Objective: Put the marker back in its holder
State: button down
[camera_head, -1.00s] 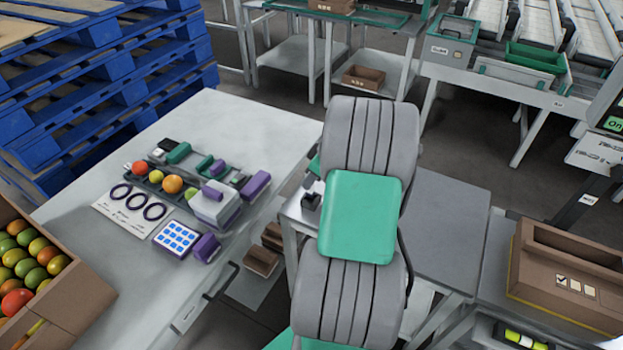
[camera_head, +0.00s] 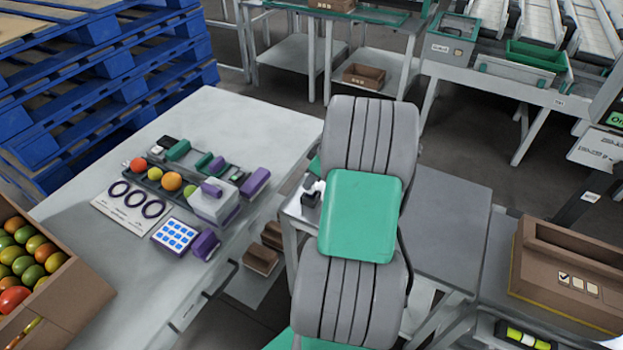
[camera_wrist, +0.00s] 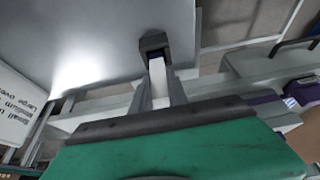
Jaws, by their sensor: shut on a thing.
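My gripper shows in the wrist view (camera_wrist: 158,92) with its grey fingers closed on a slim white marker (camera_wrist: 158,68). The marker points away from the green gripper body at a small dark, square holder (camera_wrist: 153,41). The marker's far end meets the holder in the picture; I cannot tell whether it is inside or only in front. In the head view the dark holder (camera_head: 310,199) stands on the small side table, just left of my green-covered arm. My arm hides most of the gripper there, and a small whitish piece shows above the holder.
The large table (camera_head: 265,130) at left carries a tray of tomatoes, a card with three rings (camera_head: 133,206), a blue-and-white keypad (camera_head: 175,236) and purple-ended devices. A tomato box (camera_head: 60,300) stands at lower left. A cardboard box (camera_head: 565,285) sits at right. The grey tabletop (camera_head: 450,225) is bare.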

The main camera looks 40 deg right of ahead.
jog(key=shift+f+b, duration=0.8)
jog(key=shift+f, duration=0.35)
jog(key=c, duration=1.2)
grip_release()
jog(key=shift+c, duration=0.6)
jog(key=shift+c, duration=1.1)
jog(key=shift+r, duration=0.15)
jog(key=shift+r+p, duration=2.3)
jog(key=shift+r, duration=1.15)
